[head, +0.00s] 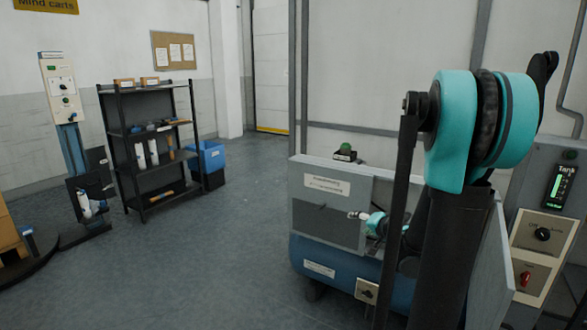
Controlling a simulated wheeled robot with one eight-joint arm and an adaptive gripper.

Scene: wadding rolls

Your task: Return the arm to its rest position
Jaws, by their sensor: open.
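My arm rises at the right of the head view, with a large teal joint at its top and dark links below it. The arm bends back down, and its far end shows small beyond the links. There my gripper (357,215) points left, with a pale tip and a teal wrist behind it. It is open, with nothing visible in it. It is in front of the grey panel of a blue-based machine (310,258). Whether it touches the panel I cannot tell. My own links hide part of the wrist and forearm.
A black shelf rack (155,172) with several items stands at the back left, beside a blue bin (212,156). A blue post with a control box (62,88) stands farther left. A control panel (543,235) is close at the right. The middle floor is clear.

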